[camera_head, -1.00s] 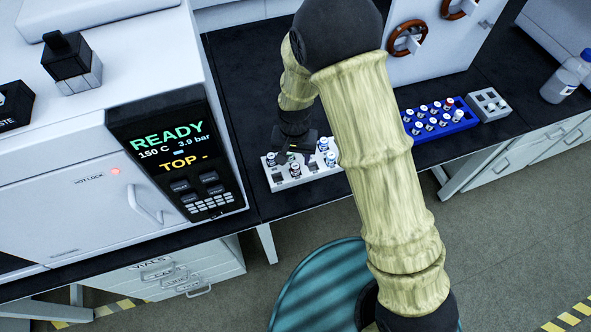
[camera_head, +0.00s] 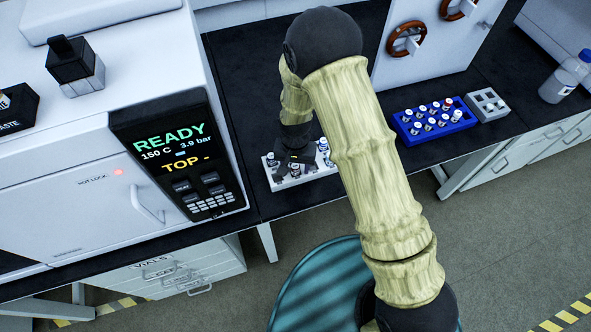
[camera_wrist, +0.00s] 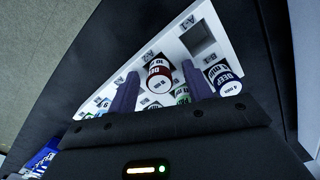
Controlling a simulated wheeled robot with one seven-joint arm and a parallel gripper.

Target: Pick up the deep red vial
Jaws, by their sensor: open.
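The deep red vial (camera_wrist: 158,78) stands in the white rack (camera_wrist: 221,31), its white cap with printed text facing the wrist camera. My gripper (camera_wrist: 160,70) is open, with one finger to the left and one to the right of this vial in the picture. I cannot tell whether the fingertips reach down beside it or are still above it. In the head view my gripper (camera_head: 296,160) is over the white rack (camera_head: 309,177) and hides part of it. I cannot make out the red vial there.
A dark blue vial (camera_wrist: 222,77) stands close to the right finger, near an empty square slot (camera_wrist: 198,40). Green-marked vials are partly hidden by my gripper. A blue rack (camera_head: 408,137) of several vials and a grey block (camera_head: 488,106) stand right. The machine (camera_head: 75,200) is left.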

